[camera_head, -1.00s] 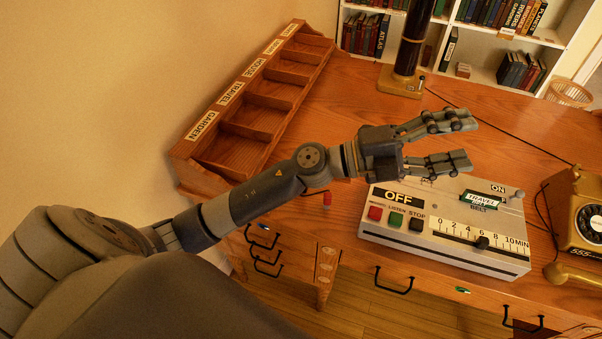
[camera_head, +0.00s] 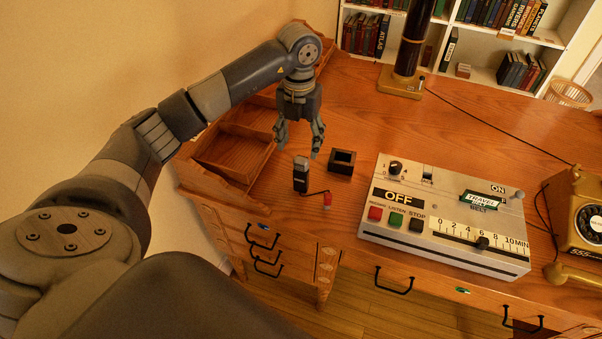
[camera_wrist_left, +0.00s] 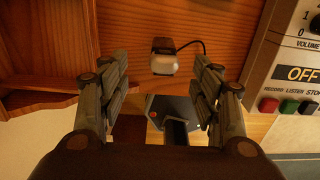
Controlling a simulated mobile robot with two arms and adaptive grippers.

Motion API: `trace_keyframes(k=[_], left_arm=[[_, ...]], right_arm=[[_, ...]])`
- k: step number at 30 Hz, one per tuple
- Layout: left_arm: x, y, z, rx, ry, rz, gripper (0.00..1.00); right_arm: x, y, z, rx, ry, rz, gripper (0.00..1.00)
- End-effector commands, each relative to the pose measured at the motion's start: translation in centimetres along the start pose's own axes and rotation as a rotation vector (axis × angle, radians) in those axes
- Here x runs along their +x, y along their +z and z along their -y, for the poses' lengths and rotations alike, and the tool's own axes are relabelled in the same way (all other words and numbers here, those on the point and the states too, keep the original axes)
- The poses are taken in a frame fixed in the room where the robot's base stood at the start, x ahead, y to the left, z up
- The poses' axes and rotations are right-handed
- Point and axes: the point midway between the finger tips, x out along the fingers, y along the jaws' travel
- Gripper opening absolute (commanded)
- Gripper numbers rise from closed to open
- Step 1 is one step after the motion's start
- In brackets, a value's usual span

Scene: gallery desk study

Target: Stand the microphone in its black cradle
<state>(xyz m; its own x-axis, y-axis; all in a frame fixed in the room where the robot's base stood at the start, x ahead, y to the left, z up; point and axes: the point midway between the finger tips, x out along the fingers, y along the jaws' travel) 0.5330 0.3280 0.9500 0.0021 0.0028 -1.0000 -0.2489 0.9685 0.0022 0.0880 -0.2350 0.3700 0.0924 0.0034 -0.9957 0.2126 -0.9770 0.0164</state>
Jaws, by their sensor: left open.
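The microphone (camera_head: 301,177), black with a silver head, appears upright on the desk near its front left edge, outside the cradle. In the left wrist view its pale head (camera_wrist_left: 163,65) shows beyond and between the fingers. The black cradle (camera_head: 342,162) is a small square holder with an open top, on the desk just behind and right of the microphone. My left gripper (camera_head: 299,147) points down above and slightly behind the microphone, open and empty. Its two spread fingers also show in the left wrist view (camera_wrist_left: 162,80). My right gripper is not in view.
A wooden compartment rack (camera_head: 235,155) borders the left. The recorder box (camera_head: 445,215) stands right of the cradle, with a telephone (camera_head: 585,215) beyond. The desk behind the cradle is clear.

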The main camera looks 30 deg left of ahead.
Motion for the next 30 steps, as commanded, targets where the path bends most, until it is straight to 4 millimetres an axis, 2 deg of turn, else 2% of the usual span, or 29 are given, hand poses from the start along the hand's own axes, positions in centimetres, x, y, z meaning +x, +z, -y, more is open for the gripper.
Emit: trace_keyframes(k=[6,14,18,21,24,30], left_arm=[[3.5,-0.2,0.1,0.001,0.001,-0.006,0.58],[5.6,-0.4,0.3,0.003,-0.001,-0.007,0.58],[7.7,-0.8,0.6,0.004,-0.001,-0.008,0.58],[9.1,-0.6,0.6,0.002,-0.001,-0.006,0.58],[9.8,-0.6,0.6,0.003,-0.002,-0.003,0.58],[10.0,-0.6,0.6,0.003,-0.002,-0.002,0.58]], right_arm=[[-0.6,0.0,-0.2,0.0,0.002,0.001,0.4],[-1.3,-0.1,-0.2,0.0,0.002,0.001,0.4],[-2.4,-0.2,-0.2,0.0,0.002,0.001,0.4],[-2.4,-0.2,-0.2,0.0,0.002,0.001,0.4],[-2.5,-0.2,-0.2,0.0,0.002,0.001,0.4],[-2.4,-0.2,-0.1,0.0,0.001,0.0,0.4]])
